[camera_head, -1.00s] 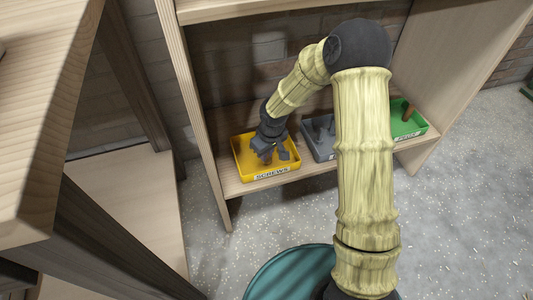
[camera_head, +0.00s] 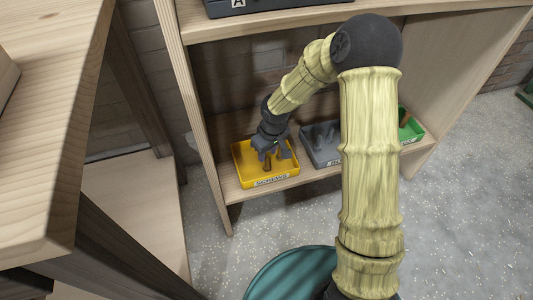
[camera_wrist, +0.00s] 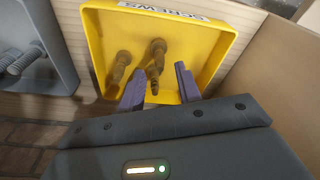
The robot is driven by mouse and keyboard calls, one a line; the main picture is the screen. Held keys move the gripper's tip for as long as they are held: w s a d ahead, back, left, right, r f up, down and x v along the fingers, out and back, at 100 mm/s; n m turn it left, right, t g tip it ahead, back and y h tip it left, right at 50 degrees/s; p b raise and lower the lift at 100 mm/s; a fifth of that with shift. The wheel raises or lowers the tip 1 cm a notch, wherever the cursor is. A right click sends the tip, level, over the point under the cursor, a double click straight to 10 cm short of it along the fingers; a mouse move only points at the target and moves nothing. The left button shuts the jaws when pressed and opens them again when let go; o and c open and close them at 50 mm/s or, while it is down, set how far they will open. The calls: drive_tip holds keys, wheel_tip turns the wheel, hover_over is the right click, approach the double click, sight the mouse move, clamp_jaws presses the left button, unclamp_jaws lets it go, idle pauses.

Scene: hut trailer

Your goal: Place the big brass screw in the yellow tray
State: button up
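The yellow tray (camera_head: 244,179), labelled SCREWS, sits on the low shelf at the left. In the wrist view the tray (camera_wrist: 222,42) holds two brass screws. One screw (camera_wrist: 157,62) lies between the fingertips of my gripper and reaches beyond them. The other screw (camera_wrist: 121,67) lies just left of the left finger. My gripper (camera_head: 274,156) is low over the tray with its fingers apart. In the wrist view a gap shows on both sides of the screw between them. A screw (camera_head: 267,164) also shows below my gripper in the head view.
A green tray (camera_head: 413,134) is farther right, partly behind my arm. The shelf's side panel (camera_head: 188,110) is close on the left, and an upper board (camera_head: 300,24) is above.

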wheel_tip(320, 180, up, 7)
drive_tip(key=p, duration=0.3)
drive_tip(key=shift+s+d, duration=0.3)
drive_tip(key=shift+s, duration=0.1)
drive_tip(key=shift+f, duration=0.1)
drive_tip(key=s+d+r+m, duration=0.4)
drive_tip(key=s+d+r, duration=0.1)
drive_tip(key=s, duration=0.3)
drive_tip(key=s+d+r+m+t+h, duration=0.1)
drive_tip(key=s+d+r+m, duration=0.2)
drive_tip(key=s+d+r, duration=0.2)
drive_tip(key=s+d, duration=0.2)
drive_tip(key=s, duration=0.1)
drive_tip(key=shift+s+d+m, duration=0.15)
drive_tip(key=shift+d+m, duration=0.25)
drive_tip(key=shift+r, duration=0.1)
